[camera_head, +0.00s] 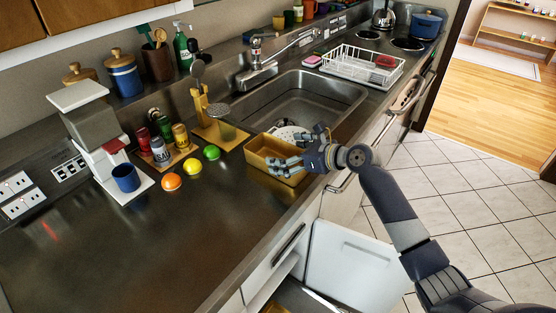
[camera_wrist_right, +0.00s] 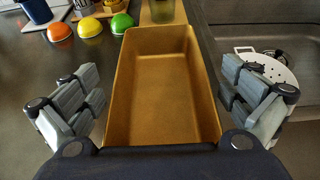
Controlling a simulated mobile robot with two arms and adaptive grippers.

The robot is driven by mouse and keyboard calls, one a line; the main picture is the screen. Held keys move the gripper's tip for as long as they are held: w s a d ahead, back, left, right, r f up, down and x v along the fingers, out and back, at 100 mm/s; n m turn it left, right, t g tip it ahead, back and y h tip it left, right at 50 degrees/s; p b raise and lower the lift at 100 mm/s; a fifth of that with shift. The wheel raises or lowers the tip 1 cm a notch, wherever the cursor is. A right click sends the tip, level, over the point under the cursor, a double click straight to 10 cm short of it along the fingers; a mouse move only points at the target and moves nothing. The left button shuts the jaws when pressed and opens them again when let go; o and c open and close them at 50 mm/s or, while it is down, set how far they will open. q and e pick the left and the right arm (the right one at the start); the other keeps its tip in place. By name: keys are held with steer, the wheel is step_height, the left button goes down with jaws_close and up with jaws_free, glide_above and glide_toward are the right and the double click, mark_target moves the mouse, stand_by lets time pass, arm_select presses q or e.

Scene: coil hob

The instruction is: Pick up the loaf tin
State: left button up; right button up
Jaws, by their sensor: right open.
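The loaf tin (camera_head: 257,150) is a gold, rectangular, open-topped tin on the steel counter, just left of the sink's near corner. It looks empty in the right wrist view (camera_wrist_right: 160,88). My right gripper (camera_head: 297,153) reaches in from the right over the tin and hides part of it. In the right wrist view my right gripper (camera_wrist_right: 162,105) is open, with one finger on each long side of the tin. Both fingers look apart from its walls. My left gripper is not in view.
A drawer below stands open. The front left counter is clear.

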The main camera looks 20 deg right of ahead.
steer(key=shift+w+a+f, duration=0.25)
steer(key=shift+w+a, duration=0.1)
steer(key=shift+w, duration=0.1)
steer(key=c, duration=1.2)
steer(key=shift+r, duration=0.1)
steer(key=shift+c, duration=0.7)
